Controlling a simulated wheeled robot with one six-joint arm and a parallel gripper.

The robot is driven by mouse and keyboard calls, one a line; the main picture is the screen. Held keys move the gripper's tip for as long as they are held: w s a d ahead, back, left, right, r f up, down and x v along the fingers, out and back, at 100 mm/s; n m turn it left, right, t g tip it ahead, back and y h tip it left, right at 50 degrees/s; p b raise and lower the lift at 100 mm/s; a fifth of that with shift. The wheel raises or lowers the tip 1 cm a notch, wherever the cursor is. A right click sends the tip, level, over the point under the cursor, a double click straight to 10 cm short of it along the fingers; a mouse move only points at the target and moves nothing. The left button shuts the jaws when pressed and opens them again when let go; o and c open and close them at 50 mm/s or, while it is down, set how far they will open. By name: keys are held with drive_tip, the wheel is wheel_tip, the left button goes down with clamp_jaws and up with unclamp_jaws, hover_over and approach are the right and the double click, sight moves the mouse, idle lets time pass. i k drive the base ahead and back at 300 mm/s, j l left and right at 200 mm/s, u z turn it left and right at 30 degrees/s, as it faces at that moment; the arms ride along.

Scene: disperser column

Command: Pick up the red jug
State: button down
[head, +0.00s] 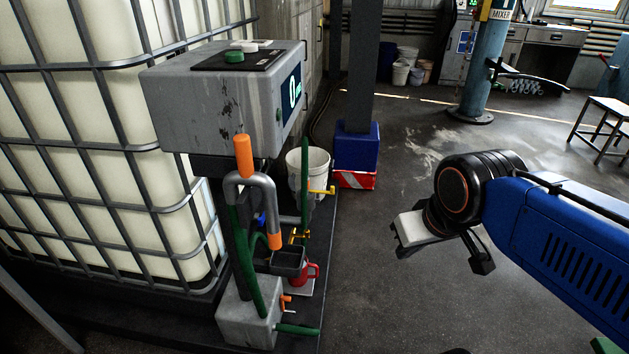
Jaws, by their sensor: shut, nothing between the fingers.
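The red jug (307,274) is small and stands low on the disperser, on a pale plate (300,290). Its handle faces right. A dark square cup or tray (288,262) in front hides part of its left side. My gripper (481,262) is at the end of my blue arm on the right, over open floor. It is shut and empty, well to the right of the jug and apart from it. The wrist hides part of the gripper.
The grey disperser box (225,95), an orange-ended bent pipe (250,190) and green hoses stand around the jug's left side. A white bucket (308,165) is behind it. A caged white tank (90,150) fills the left. Floor between jug and gripper is clear.

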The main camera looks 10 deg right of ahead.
sight(299, 282)
drive_tip(key=i+l, duration=0.1)
drive_tip(key=l, duration=0.3)
drive_tip(key=i+l+u, duration=0.1)
drive_tip(key=l, duration=0.3)
drive_tip(key=i+l+u, duration=0.1)
drive_tip(key=l, duration=0.3)
drive_tip(key=i+l+u, duration=0.1)
drive_tip(key=i+l, duration=0.35)
drive_tip(key=i+l+u, duration=0.4)
drive_tip(key=l, duration=0.2)
drive_tip(key=i+l+u, duration=0.2)
drive_tip(key=l, duration=0.15)
drive_tip(key=i+l+u, duration=0.2)
drive_tip(key=l, duration=0.15)
drive_tip(key=l+u, duration=0.2)
drive_tip(key=l, duration=0.15)
drive_tip(key=l+u, duration=0.25)
drive_tip(key=l, duration=0.15)
drive_tip(key=k+l+u, duration=0.1)
drive_tip(key=l+u, duration=0.15)
drive_tip(key=l, duration=0.15)
drive_tip(key=k+l+u, duration=0.2)
drive_tip(key=l, duration=0.2)
drive_tip(key=l+u, duration=0.25)
drive_tip(key=l, duration=0.15)
drive_tip(key=l+u, duration=0.1)
drive_tip(key=i, duration=0.2)
